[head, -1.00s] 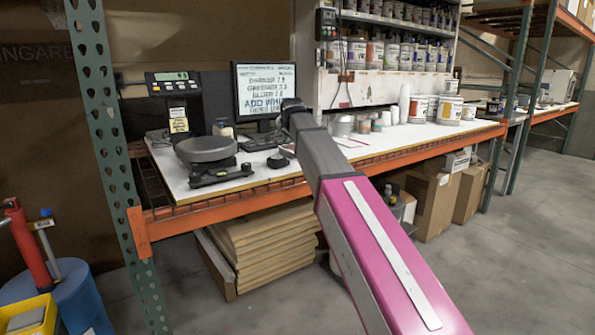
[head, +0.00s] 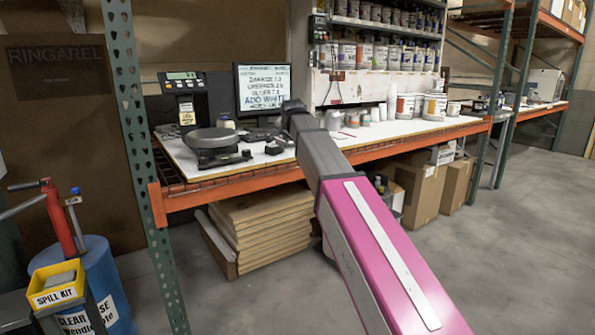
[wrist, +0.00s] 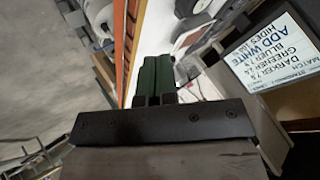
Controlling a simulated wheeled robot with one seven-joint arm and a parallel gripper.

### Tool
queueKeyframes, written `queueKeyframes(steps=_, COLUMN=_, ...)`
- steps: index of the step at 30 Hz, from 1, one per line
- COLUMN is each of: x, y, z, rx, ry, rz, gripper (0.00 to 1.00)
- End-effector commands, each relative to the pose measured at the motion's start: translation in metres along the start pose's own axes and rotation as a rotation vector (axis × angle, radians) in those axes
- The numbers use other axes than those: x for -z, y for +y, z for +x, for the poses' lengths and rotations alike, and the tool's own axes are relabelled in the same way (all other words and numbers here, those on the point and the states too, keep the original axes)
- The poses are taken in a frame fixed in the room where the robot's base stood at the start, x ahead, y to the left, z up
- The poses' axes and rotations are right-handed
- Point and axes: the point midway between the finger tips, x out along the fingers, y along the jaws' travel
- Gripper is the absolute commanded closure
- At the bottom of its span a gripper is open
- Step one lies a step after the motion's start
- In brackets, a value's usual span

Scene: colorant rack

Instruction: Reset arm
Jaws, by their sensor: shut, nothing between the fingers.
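My arm reaches forward over the front edge of the white workbench (head: 365,135) in the head view. Its far end points toward the monitor (head: 262,87), and the fingers are hidden there. In the wrist view my gripper (wrist: 153,62) shows two dark green fingers side by side, closed together with nothing between them. They are beside the bench's orange edge, which runs along their left. The monitor also shows in the wrist view (wrist: 270,62), to the right of the fingers, its screen reading "ADD WHITE".
A scale (head: 213,140) stands on the bench left of my arm. Paint cans (head: 434,106) stand on the right. A green rack post (head: 140,150) rises at the left. A blue drum (head: 95,285) with a yellow spill kit box (head: 57,287) is at lower left. Floor at right is clear.

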Motion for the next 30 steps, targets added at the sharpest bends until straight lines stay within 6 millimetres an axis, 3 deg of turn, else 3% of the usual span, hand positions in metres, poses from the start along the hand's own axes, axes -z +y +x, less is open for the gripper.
queueKeyframes(steps=11, x=-0.021, y=0.051, z=0.025, rx=-0.056, ry=-0.038, rz=-0.055, gripper=1.0)
queueKeyframes(steps=17, x=-0.042, y=0.097, z=0.045, rx=-0.105, ry=-0.079, rz=-0.107, gripper=1.0)
queueKeyframes(steps=23, x=-0.077, y=0.171, z=0.07, rx=-0.175, ry=-0.149, rz=-0.186, gripper=1.0)
queueKeyframes(steps=30, x=-0.136, y=0.284, z=0.092, rx=-0.267, ry=-0.282, rz=-0.307, gripper=1.0)
